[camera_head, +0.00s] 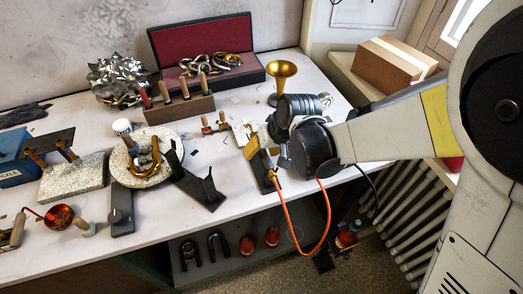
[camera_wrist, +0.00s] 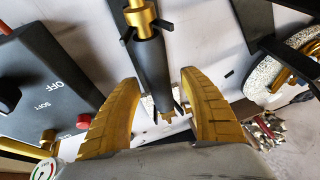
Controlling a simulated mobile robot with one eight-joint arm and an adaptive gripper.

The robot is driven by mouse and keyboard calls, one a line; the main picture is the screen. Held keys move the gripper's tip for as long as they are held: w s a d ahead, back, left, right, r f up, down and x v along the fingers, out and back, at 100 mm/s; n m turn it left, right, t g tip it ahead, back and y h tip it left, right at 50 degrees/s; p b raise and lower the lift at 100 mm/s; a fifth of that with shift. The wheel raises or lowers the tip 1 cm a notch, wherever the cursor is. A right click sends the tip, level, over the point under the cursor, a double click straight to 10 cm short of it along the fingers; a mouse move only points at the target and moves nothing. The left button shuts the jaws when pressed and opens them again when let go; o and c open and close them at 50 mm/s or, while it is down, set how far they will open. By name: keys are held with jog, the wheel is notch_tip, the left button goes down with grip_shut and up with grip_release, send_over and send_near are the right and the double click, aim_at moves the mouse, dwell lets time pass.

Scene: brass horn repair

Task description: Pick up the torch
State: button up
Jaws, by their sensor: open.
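The torch (camera_wrist: 152,70) shows in the wrist view as a dark tube with a brass collar at the top and a brass end low down. It lies between the two yellow fingers of my gripper (camera_wrist: 160,105), which are open with a gap on each side. Dark prongs stand out beside the brass collar. In the head view my gripper (camera_head: 262,155) is low over the front right of the bench, and an orange hose (camera_head: 288,222) loops down beside it. The torch is hard to make out there because my gripper covers much of that spot.
A dark box marked OFF and SOFT (camera_wrist: 50,85) is close on the left in the wrist view. A black bracket (camera_head: 201,186) and a round speckled slab (camera_head: 135,178) lie left of my gripper. A brass horn bell (camera_head: 282,70) stands behind it.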

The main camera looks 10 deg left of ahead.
jog(key=shift+f, duration=0.2)
dwell(0.3)
grip_shut()
jog(key=shift+r, duration=0.1)
